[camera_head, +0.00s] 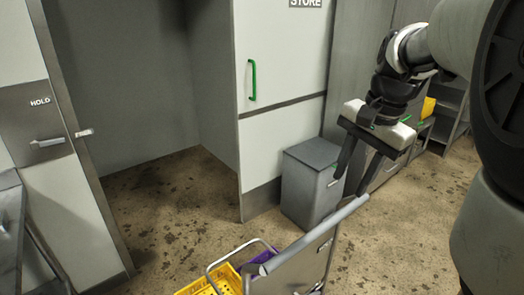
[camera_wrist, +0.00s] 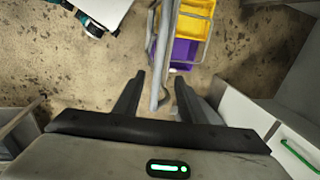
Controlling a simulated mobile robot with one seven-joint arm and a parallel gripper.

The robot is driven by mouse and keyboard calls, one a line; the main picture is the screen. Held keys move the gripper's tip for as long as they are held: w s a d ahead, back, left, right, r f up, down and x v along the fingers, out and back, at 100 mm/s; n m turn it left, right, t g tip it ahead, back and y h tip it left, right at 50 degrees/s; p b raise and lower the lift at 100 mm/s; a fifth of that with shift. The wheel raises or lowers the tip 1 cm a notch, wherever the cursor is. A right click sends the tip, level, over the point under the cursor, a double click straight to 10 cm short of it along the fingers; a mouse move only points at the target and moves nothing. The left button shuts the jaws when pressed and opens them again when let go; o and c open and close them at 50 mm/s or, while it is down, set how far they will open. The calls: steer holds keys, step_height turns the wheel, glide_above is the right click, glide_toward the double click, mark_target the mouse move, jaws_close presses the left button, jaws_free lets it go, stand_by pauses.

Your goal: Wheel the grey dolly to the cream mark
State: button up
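My gripper (camera_head: 353,187) is open, pointing down at the far end of the push bar. In the wrist view the bar (camera_wrist: 164,50) runs between the spread fingers of my gripper (camera_wrist: 160,80), with gaps on both sides. How far below the fingertips it lies is unclear. No cream mark shows.
A grey cabinet (camera_head: 309,187) stands beyond the dolly, beside the STORE door (camera_head: 278,60) with a green handle. An open recess is at left, next to the HOLD door (camera_head: 50,190). Stained floor (camera_head: 170,235) is clear left of the dolly.

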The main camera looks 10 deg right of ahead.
mark_target(332, 219)
steer(key=f, duration=0.4)
steer(key=w+a+f+b, duration=0.1)
steer(key=f, duration=0.4)
steer(key=w+f+b, duration=0.1)
steer(key=f, duration=0.3)
steer(key=shift+w+a+f, duration=0.15)
steer(key=shift+w+f, duration=0.05)
steer(key=shift+f, duration=0.05)
steer(key=shift+c, duration=0.3)
jaws_close()
